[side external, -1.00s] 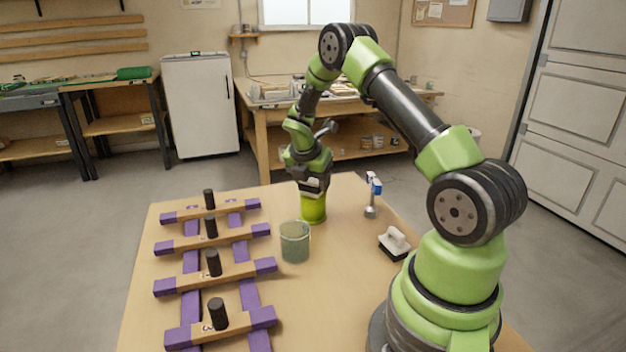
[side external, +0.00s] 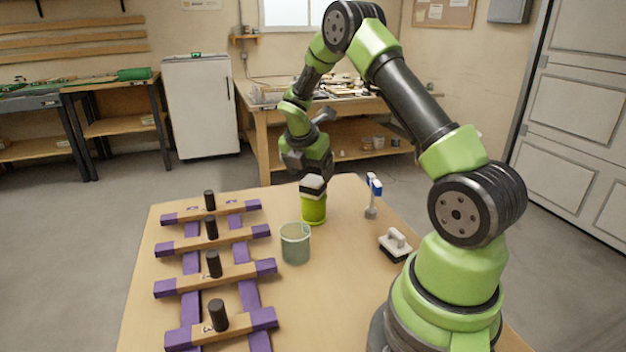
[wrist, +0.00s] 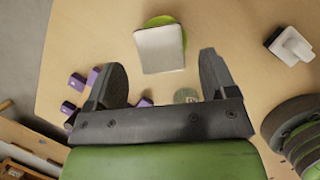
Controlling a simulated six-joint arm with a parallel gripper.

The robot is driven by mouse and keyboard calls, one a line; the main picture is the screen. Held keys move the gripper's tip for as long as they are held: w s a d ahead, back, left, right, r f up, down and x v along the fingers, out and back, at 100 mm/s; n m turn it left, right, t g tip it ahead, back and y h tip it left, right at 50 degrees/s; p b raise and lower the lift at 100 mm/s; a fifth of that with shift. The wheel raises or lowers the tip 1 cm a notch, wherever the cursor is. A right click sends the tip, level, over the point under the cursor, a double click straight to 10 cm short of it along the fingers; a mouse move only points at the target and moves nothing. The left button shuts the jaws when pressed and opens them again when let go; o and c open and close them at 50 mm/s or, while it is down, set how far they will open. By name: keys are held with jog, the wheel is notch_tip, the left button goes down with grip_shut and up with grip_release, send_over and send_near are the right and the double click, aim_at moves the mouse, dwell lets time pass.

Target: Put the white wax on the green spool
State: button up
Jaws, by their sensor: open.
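The white wax (side external: 313,188) is a pale block resting on top of the green spool (side external: 313,211), which stands upright on the bench. In the wrist view the wax (wrist: 160,50) covers most of the spool, and the spool's green rim (wrist: 158,21) shows past its far edge and right side. My gripper (side external: 308,172) is above the wax and apart from it. In the wrist view my gripper (wrist: 162,75) has its fingers wide apart with nothing between the tips.
A glassy green-grey cup (side external: 295,243) stands in front of the spool. A purple-ended wooden rack (side external: 215,271) with black pegs fills the left. A blue-and-white tool (side external: 373,190) and a white-handled block (side external: 395,244) are at right. The front middle is clear.

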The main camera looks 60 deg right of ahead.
jog(key=s+a+r+m+t+y, duration=0.15)
jog(key=a+r+m, duration=0.45)
jog(key=a+r, duration=0.65)
jog(key=s+a+r+m+t+y, duration=0.2)
jog(key=s+a+r+m, duration=0.1)
jog(key=s+a+m, duration=0.4)
jog(key=s+a+r+m+t+y, duration=0.3)
jog(key=s+a+m, duration=0.4)
jog(key=s+m, duration=0.1)
jog(key=shift+s+r+m+t, duration=0.15)
jog(key=shift+r+m+t, duration=0.2)
jog(key=shift+m, duration=0.25)
